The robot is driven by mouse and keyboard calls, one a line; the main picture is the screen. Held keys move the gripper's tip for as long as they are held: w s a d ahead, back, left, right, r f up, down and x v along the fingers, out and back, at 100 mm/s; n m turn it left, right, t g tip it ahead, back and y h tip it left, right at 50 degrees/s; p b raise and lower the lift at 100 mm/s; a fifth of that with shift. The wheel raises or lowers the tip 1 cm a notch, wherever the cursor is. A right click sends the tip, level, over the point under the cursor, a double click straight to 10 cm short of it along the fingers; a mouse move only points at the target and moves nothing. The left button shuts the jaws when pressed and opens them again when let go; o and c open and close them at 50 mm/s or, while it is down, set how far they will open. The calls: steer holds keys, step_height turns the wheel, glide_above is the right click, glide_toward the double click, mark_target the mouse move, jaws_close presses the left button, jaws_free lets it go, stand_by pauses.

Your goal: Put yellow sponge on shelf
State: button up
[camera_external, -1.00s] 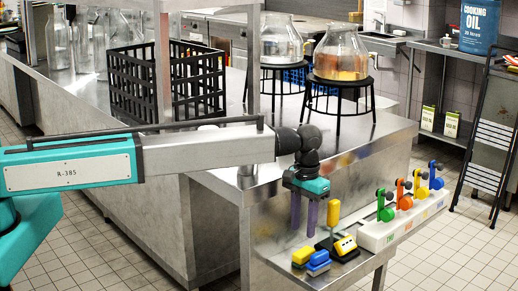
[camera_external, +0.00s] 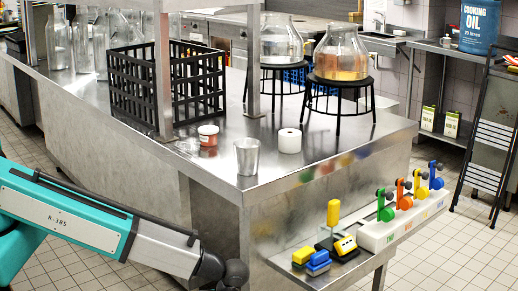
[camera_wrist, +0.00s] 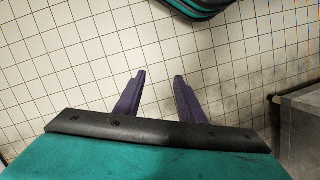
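The yellow sponge (camera_external: 303,254) appears to be the small yellow block at the left end of the low steel ledge on the counter's end, in the external view. It lies against a blue sponge (camera_external: 318,257). My gripper (camera_wrist: 160,78) shows in the wrist view with its two purple fingers apart and nothing between them. It is over the tiled floor. In the external view my arm reaches low at bottom left, and the gripper is below the picture's edge. Which surface is the task's shelf is not clear.
On the ledge, a yellow-topped device (camera_external: 344,246) and a white block with coloured levers (camera_external: 400,228) stand right of the sponges. On the counter are a metal cup (camera_external: 247,157), a white roll (camera_external: 290,141), a small tub (camera_external: 208,135) and a black crate (camera_external: 120,95).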

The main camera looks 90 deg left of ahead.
steer(key=s+d+f+m, duration=0.1)
steer(key=s+d+f, duration=0.1)
steer(key=s, duration=0.7)
steer(key=s+d+f+m+g, duration=0.1)
steer(key=s+d, duration=0.3)
steer(key=s, duration=0.5)
steer(key=s+d+f+m+g, duration=0.1)
steer(key=s+d+f, duration=0.3)
steer(key=s, duration=0.4)
steer(key=shift+s+m+y, duration=0.3)
steer(key=shift+s+m, duration=0.1)
steer(key=shift+m, duration=0.3)
